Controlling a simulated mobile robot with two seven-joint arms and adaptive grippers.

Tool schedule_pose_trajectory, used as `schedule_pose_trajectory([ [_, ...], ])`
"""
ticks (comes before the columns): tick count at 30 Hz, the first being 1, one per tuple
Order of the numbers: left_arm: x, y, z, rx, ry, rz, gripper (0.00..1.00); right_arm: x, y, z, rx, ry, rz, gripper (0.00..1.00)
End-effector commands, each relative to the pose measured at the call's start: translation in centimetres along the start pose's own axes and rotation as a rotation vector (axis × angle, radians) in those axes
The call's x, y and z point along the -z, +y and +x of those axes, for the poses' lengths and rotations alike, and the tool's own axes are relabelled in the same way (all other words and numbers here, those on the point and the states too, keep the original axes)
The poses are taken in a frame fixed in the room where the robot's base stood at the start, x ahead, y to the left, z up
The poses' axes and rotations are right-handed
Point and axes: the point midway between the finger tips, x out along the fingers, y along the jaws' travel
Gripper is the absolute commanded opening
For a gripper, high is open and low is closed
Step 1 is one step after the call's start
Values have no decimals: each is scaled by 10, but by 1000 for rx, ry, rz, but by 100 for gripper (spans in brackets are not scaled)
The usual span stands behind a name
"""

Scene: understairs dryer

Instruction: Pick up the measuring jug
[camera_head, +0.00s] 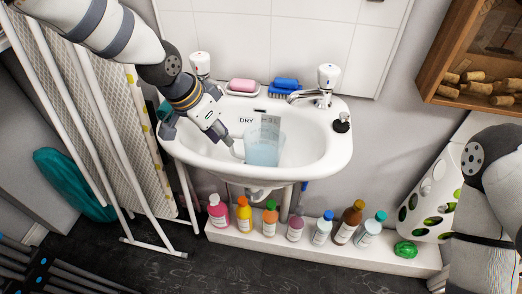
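The measuring jug (264,150) is a clear, pale blue-tinted vessel with markings on its side. It stands in the white sink basin, with its handle towards the left. My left gripper (197,133) comes down from the upper left over the sink's left rim. Its fingers look spread, one near the rim and one close to the jug's handle. I cannot tell whether that finger touches the handle. My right arm (487,190) shows at the right edge, but its gripper is out of view.
The sink (325,155) has two taps, a pink soap (243,85), a blue brush (286,85) and a black plug (342,123). Several bottles (295,228) line a white ledge below. A drying rack stands left; a wooden cork box (440,75) hangs upper right.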

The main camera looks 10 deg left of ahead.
Motion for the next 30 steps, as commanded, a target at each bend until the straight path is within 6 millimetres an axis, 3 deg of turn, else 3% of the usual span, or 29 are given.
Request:
schedule_pose_trajectory([
  [6, -4, 2, 42, -2, -3, -1, 20, -4, 0, 8, -1, -20, -1, 49],
  [9, -4, 2, 50, 0, -1, 0, 20, -4, 0, 10, -1, -24, -1, 49],
  [15, -2, 2, 49, 1, 2, 1, 20, -4, 0, 9, -1, -22, -1, 49],
  [18, -2, 2, 49, 1, 2, 1, 0, -4, 0, 9, -1, -22, -1, 49],
  [30, -2, 2, 48, 1, 3, 0, 0, -4, 0, 9, -1, -22, -1, 49],
])
